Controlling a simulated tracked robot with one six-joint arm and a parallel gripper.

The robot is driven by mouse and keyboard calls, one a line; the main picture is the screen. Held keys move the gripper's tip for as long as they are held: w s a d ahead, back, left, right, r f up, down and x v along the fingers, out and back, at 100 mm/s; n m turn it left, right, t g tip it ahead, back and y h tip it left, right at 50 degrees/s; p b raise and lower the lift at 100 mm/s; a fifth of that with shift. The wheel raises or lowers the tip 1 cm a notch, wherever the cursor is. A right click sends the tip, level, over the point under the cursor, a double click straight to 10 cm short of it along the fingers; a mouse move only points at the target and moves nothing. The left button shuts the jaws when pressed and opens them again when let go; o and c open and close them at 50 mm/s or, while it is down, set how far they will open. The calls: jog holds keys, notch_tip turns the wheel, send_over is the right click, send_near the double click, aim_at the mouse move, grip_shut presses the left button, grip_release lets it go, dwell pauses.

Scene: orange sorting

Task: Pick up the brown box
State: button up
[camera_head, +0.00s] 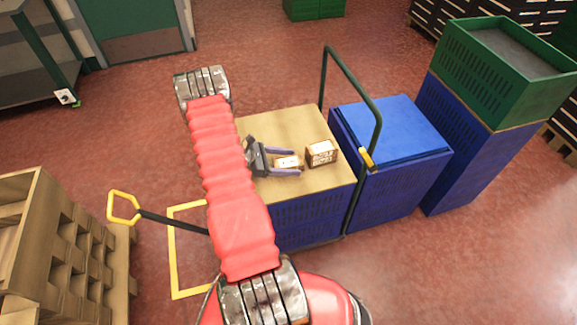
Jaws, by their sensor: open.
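A small brown box (321,153) with a pale printed front stands on a tan board (285,122) on top of a blue crate. A second, lower box (287,162), also brown with a pale label, lies to its left. My gripper (300,164) is open over the board, with its fingers pointing right. The lower box shows between the two fingers; I cannot tell if they touch it. The taller box is just beyond the fingertips, to the right.
A dark green trolley handle (324,75) rises right of the board. Beyond it stand a blue crate (392,120) and a green crate (530,95) on a tall blue stack. A wooden crate stack (50,240) is at the left. The board's far part is clear.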

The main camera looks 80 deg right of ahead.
aim_at(289, 161)
jog(key=shift+c, duration=0.5)
jog(key=c, duration=1.1)
jog(key=shift+r, duration=0.1)
jog(key=shift+r, duration=4.95)
